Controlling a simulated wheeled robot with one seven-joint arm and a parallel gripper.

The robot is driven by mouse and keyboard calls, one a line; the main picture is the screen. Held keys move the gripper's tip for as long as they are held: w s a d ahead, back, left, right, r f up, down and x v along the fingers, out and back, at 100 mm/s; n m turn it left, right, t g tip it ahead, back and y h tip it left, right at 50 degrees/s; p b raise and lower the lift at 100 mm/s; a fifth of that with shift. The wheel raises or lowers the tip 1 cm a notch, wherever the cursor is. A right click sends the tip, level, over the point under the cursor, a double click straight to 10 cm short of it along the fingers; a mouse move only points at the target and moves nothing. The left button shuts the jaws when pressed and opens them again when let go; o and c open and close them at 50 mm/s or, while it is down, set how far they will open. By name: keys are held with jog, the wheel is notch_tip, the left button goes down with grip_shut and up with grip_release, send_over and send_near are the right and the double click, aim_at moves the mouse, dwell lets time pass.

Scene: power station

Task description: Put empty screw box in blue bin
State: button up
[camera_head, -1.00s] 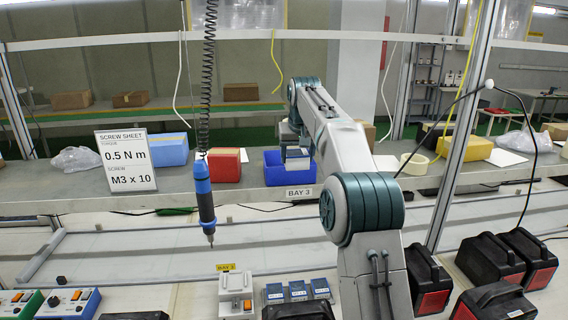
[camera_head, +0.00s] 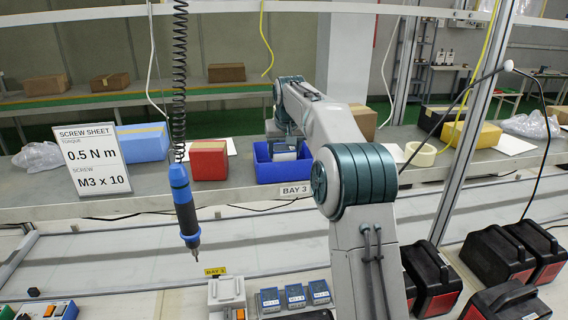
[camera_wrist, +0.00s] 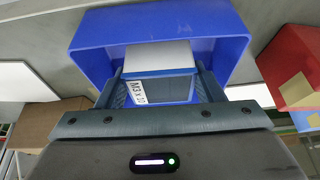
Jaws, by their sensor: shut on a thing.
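The blue bin (camera_head: 268,174) stands on the grey shelf behind the BAY 3 label. My gripper (camera_head: 285,144) is at the bin's opening, pointing down. In the wrist view, my gripper (camera_wrist: 160,88) is shut on the screw box (camera_wrist: 157,55), with one finger on each side. The box has a pale top, a blue edge and a white M3 x 10 label. It is seen against the inside of the blue bin (camera_wrist: 88,35). In the head view the screw box (camera_head: 285,156) shows partly above the bin's front wall. Whether it touches the bin floor is unclear.
A red box (camera_head: 208,162) stands left of the bin, with a blue box (camera_head: 142,143) beyond it. A cardboard box (camera_head: 362,120) is at the right behind my arm. A hanging screwdriver (camera_head: 184,210) and the screw sheet sign (camera_head: 91,160) stand in front.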

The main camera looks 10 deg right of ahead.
aim_at(284, 162)
jog(key=shift+f, duration=2.05)
jog(key=o, duration=1)
jog(key=shift+f, duration=0.1)
jog(key=shift+c, duration=0.2)
jog(key=b+v, duration=0.1)
jog(key=v, duration=1.1)
jog(key=s, duration=1.1)
jog(key=s+f, duration=0.5)
jog(key=s, duration=0.4)
jog(key=s+f, duration=0.4)
jog(key=s, duration=0.6)
jog(key=s+f, duration=0.5)
jog(key=s, duration=0.5)
jog(key=shift+f, duration=0.3)
